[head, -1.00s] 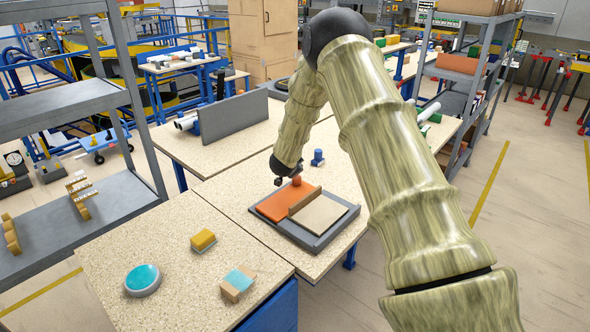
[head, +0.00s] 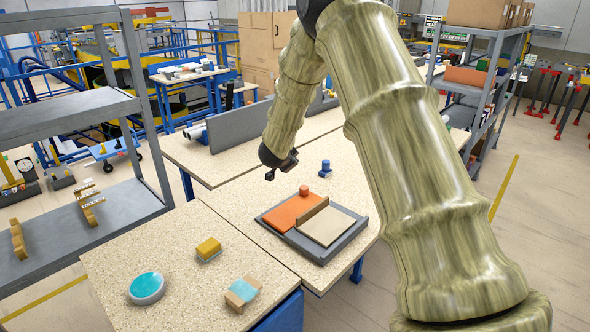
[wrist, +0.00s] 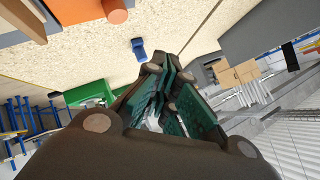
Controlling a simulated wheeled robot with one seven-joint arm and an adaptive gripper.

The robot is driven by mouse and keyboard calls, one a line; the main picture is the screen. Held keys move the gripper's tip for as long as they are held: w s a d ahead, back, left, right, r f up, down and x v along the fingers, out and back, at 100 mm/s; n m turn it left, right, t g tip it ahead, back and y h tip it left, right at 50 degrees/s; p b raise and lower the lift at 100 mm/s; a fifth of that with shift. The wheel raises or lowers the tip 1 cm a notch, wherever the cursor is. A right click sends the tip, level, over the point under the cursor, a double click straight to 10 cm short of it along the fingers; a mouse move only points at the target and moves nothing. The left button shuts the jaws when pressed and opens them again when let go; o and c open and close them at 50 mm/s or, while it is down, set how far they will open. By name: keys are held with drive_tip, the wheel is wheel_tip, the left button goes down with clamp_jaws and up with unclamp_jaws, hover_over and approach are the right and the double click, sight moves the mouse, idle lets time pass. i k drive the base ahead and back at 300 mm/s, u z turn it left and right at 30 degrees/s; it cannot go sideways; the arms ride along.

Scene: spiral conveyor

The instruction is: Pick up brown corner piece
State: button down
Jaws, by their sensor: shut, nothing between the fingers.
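A grey tray (head: 318,255) on the middle table holds an orange plate with an orange cylinder (head: 304,191) standing on it. A brown upright strip (head: 312,212) divides it from a beige panel (head: 327,226); I cannot tell for sure that this is the brown corner piece. My gripper (head: 270,176) is above the table, left of and behind the tray, apart from everything. In the wrist view my gripper (wrist: 168,100) is shut with nothing held. The orange cylinder also shows there at the top (wrist: 115,10), with a brown edge at top left.
A small blue part (head: 325,169) stands behind the tray. The near table has a yellow block (head: 208,248), a teal-topped round dish (head: 147,287) and a wood-and-teal block (head: 242,292). A grey panel (head: 240,125) stands behind. Table around the tray is mostly clear.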

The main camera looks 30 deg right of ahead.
sight(242, 290)
drive_tip(key=k, duration=1)
